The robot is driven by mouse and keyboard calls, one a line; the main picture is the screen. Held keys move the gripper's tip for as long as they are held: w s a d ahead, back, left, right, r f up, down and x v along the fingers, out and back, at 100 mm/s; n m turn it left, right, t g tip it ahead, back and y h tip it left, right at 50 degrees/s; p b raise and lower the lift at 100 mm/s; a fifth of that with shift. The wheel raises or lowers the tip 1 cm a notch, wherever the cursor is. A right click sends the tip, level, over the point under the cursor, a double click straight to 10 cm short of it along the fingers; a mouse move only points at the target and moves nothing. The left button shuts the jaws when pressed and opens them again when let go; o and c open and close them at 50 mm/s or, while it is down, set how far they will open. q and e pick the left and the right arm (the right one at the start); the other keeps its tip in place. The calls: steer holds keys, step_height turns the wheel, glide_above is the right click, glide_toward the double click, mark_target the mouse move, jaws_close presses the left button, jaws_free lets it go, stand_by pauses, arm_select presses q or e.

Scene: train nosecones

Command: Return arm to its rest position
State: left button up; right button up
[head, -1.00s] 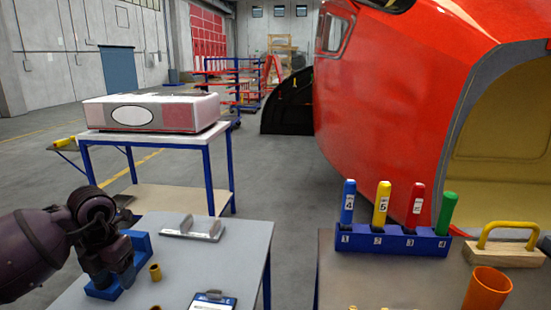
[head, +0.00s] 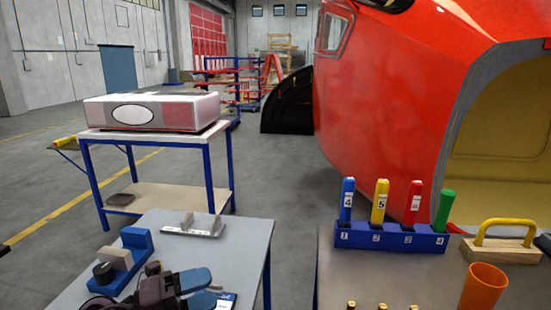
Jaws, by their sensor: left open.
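My left gripper (head: 200,289) shows low in the head view, over the front of the left grey table (head: 240,247). Its two fingers point right and are apart, with nothing seen between them. It covers part of a clipboard (head: 228,299). A blue fixture (head: 136,238) with a grey block and a black knob stands on the table behind and left of the gripper, apart from it. Most of my left arm is out of view. My right gripper is not in view.
A metal bracket plate (head: 190,228) lies on the left table. On the right table stand a blue rack (head: 390,236) of coloured numbered handles, a yellow-handled wooden block (head: 500,251) and an orange cup (head: 484,288). A gap separates the tables. A red nosecone (head: 400,100) stands behind.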

arm_select(q)
steer(key=s+a+f+n+t+y, duration=0.2)
steer(key=a+f+n+t+y, duration=0.2)
steer(key=a+n+y, duration=0.75)
steer(key=s+a+f+n+t+y, duration=0.35)
steer(key=n+y, duration=0.45)
steer(key=n, duration=0.8)
steer(key=s+f+n+g+h, duration=0.1)
steer(key=s+f+n+g, duration=0.2)
steer(key=s+f+g, duration=0.5)
steer(key=s+f+n+g+h, duration=0.15)
steer(key=s+f+g, duration=0.3)
steer(key=s, duration=0.85)
steer(key=w+f+t, duration=0.7)
steer(key=f+t, duration=0.1)
steer(key=f, duration=0.2)
steer(key=shift+w+d+f+t, duration=0.2)
steer(key=shift+w+t, duration=0.1)
steer(key=shift+w, duration=0.05)
